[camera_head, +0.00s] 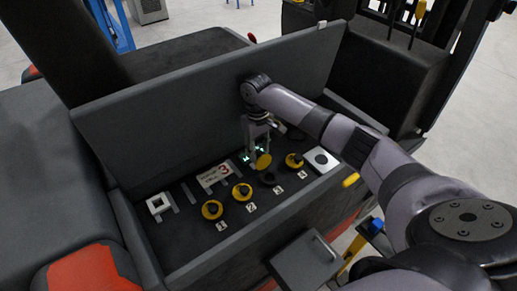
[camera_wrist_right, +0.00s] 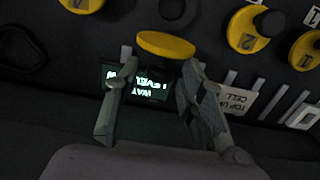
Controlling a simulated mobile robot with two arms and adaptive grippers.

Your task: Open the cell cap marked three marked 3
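The yellow cap of cell 3 (camera_head: 263,161) is tilted up on edge behind a dark round opening (camera_head: 268,179), by the label 3 (camera_head: 275,189). In the right wrist view the cap (camera_wrist_right: 166,45) shows nearly edge-on, just beyond the fingertips. My right gripper (camera_head: 256,156) reaches down into the box behind the cap. In the wrist view its fingers (camera_wrist_right: 160,75) stand apart, with a lit green display (camera_wrist_right: 137,84) visible between them. Whether a finger touches the cap cannot be told. My left gripper is not in view.
Yellow caps 1 (camera_head: 212,210), 2 (camera_head: 242,192) and 4 (camera_head: 294,160) lie flat in the row. A raised dark lid (camera_head: 190,112) rises behind the box. A white square (camera_head: 321,160) is at the right end.

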